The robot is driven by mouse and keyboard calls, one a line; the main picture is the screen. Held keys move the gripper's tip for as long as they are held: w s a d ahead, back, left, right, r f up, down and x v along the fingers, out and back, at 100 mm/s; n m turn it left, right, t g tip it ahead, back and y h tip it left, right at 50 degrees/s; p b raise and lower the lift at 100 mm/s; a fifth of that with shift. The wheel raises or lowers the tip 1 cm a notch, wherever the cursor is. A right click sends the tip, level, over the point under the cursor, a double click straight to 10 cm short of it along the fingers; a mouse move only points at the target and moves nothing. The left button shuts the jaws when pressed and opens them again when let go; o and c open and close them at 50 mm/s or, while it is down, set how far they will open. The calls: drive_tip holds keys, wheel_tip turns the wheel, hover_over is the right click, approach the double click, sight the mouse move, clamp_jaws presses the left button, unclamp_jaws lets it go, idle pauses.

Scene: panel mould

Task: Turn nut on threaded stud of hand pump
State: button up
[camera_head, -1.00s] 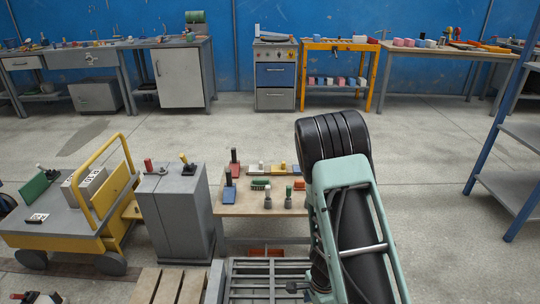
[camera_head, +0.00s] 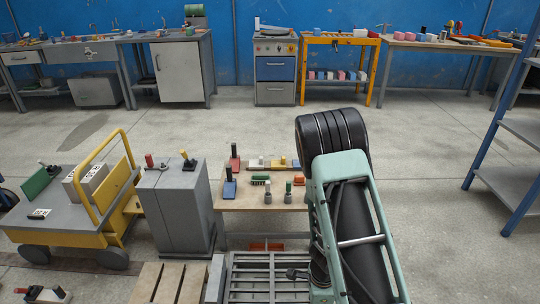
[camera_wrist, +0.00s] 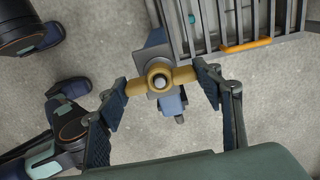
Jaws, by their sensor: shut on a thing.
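A yellow-brown wing nut (camera_wrist: 158,67) sits around the light tip of a threaded stud (camera_wrist: 160,84) in the middle of the wrist view. My gripper (camera_wrist: 161,80) is shut on the nut, one dark ribbed finger at the end of each wing. In the head view, my arm hides the nut and stud.
A grey slatted frame (camera_wrist: 252,18) with an orange bar (camera_wrist: 245,46) lies close at the upper right of the wrist view. In the head view, a low wooden table (camera_head: 240,205), a grey cabinet (camera_head: 178,215) and a yellow trolley (camera_head: 70,235) stand nearby. Open floor lies behind.

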drive_tip(key=shift+r+m+p, duration=0.1)
drive_tip(key=shift+m+p, duration=0.45)
drive_tip(key=shift+m, duration=1.25)
drive_tip(key=shift+m+p, duration=0.75)
drive_tip(key=shift+m, duration=0.95)
